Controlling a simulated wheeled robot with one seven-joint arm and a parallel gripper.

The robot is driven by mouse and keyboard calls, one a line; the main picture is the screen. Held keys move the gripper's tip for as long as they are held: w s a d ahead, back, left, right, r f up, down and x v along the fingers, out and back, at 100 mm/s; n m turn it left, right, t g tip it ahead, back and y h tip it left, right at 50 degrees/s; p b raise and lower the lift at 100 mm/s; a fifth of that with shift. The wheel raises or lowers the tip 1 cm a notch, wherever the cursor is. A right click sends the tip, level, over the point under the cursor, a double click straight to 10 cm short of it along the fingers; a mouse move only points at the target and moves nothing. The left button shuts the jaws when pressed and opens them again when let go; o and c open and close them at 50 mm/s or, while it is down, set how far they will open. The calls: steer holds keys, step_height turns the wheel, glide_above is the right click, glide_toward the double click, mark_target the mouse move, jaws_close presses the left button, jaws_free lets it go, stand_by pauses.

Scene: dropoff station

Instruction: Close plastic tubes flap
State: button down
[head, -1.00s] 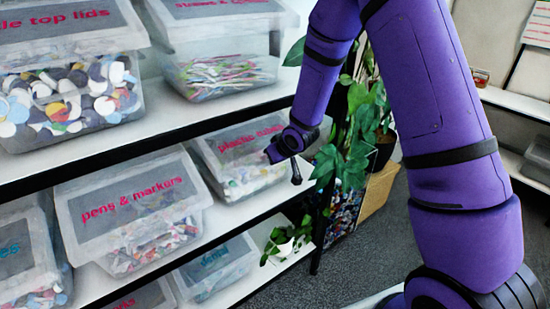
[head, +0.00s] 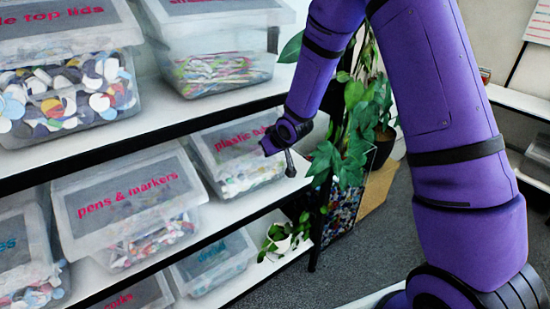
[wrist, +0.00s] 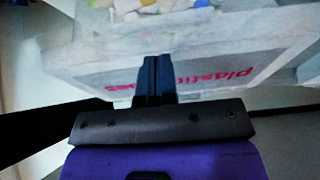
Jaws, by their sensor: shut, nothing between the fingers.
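The plastic tubes bin (head: 238,178) is a clear box on the middle shelf, with small pieces inside. Its grey flap (head: 222,143) carries a pink label and slopes over the front like the flap of the bin beside it. In the wrist view the bin appears upside down, with the labelled flap (wrist: 215,78) behind my fingers. My gripper (head: 267,147) is at the right front of this bin, over the label's right end. In the wrist view my gripper (wrist: 157,60) has its dark fingers together and empty, covering part of the label. I cannot tell whether they touch the flap.
The pens and markers bin (head: 130,215) stands to the left on the same shelf. More bins are on the shelves above and below. The upper shelf edge (head: 150,134) runs above my gripper. Leafy plants (head: 345,150) stand close to its right. Grey floor (head: 375,240) is clear in front.

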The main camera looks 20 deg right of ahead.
steer(key=s+d+r+m+h, duration=0.15)
steer(key=s+d+r, duration=0.25)
steer(key=s+r, duration=0.7)
steer(key=s+d+r+m+h, duration=0.15)
steer(key=s+d+r, duration=0.25)
steer(key=s+r, duration=0.6)
steer(key=s+r+g, duration=0.1)
steer(key=s+r, duration=0.3)
steer(key=s, duration=0.4)
steer(key=s+d+r+g, duration=0.1)
steer(key=s+r, duration=0.3)
steer(key=s, duration=0.5)
steer(key=shift+s+r+m+y, duration=0.2)
steer(key=shift+r+m+y, duration=0.1)
steer(key=shift+r, duration=0.05)
